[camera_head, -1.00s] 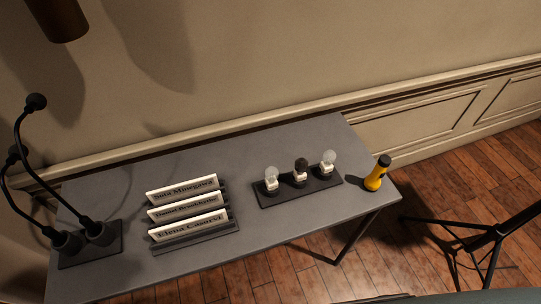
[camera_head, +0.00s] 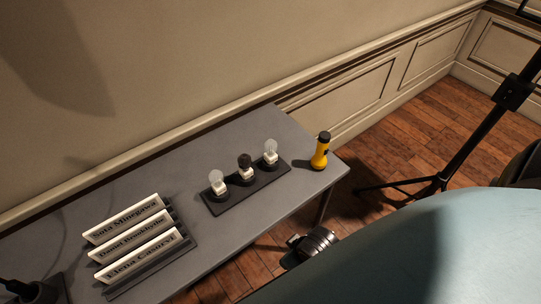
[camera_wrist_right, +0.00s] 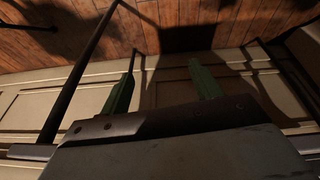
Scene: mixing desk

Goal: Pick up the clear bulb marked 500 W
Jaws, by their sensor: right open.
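A black holder (camera_head: 226,206) on the grey table carries three small bulbs in a row. The left bulb (camera_head: 215,177) and the right bulb (camera_head: 270,146) have clear glass on white bases. The middle bulb (camera_head: 245,160) is dark. Any wattage markings are too small to read, so I cannot tell which is 500 W. My right gripper (camera_wrist_right: 163,86) shows two green fingers, spread apart and empty, in the right wrist view; no bulb shows there. My left gripper is not in view.
Name plates (camera_head: 137,241) sit in a rack to the left. The grey table (camera_head: 185,165) is bare behind the holder. A large light-blue surface (camera_head: 420,250) fills the lower right. A black tripod (camera_head: 440,183) stands beyond.

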